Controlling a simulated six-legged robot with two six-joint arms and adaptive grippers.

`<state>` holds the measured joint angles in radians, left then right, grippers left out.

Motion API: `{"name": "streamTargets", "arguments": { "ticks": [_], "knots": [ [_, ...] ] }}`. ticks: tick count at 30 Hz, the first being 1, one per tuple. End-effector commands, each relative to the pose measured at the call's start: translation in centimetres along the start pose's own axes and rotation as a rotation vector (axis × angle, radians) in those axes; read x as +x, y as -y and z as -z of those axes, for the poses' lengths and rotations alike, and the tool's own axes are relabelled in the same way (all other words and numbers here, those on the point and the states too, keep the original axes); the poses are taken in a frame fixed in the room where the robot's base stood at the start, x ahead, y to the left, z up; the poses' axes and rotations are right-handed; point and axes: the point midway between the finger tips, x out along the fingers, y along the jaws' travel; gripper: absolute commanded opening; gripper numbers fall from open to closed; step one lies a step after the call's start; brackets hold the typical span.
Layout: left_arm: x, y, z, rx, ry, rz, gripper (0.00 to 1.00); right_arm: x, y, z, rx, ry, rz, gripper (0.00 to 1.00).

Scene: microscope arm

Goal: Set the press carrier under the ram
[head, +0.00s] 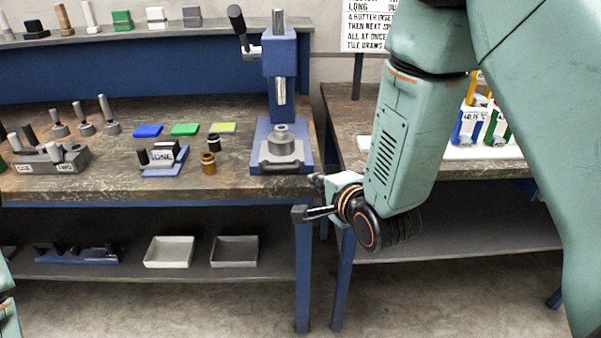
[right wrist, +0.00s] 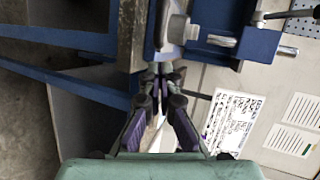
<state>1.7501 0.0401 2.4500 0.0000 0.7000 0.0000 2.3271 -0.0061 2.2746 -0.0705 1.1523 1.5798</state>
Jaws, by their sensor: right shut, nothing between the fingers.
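The blue press (head: 281,60) stands at the right end of the left bench, with its lever up at the upper left. Its silver ram (head: 281,90) hangs above the base. The grey press carrier (head: 283,148), with a round stepped top and a front handle, sits on the blue press base and appears to be below the ram, with a gap between them. My right gripper (head: 308,198) is shut and empty, in front of the bench and just below the carrier. In the right wrist view its fingertips (right wrist: 158,72) are together near the press. My left gripper is out of view.
Left of the press are a small labelled block on a blue base (head: 163,158), a brass-coloured piece (head: 208,163) and coloured pads (head: 185,130). Two trays (head: 169,252) are on the lower shelf. A second bench (head: 345,120) stands right, across a narrow gap.

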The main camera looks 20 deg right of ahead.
Motion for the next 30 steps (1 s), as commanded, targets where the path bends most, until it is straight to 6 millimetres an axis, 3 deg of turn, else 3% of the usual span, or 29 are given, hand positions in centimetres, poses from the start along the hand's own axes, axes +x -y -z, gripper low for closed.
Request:
{"name": "streamTargets", "arguments": {
  "ticks": [15,21,30],
  "knots": [
    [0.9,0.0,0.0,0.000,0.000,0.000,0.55,8.3,-0.1,0.0,0.000,0.000,0.001,0.00],
    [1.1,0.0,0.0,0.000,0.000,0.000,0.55,9.8,-0.1,0.0,0.000,0.000,0.000,0.00],
    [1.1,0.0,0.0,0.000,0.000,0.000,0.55,10.0,-0.1,0.0,-0.001,0.000,-0.001,0.00]
  ]
}}
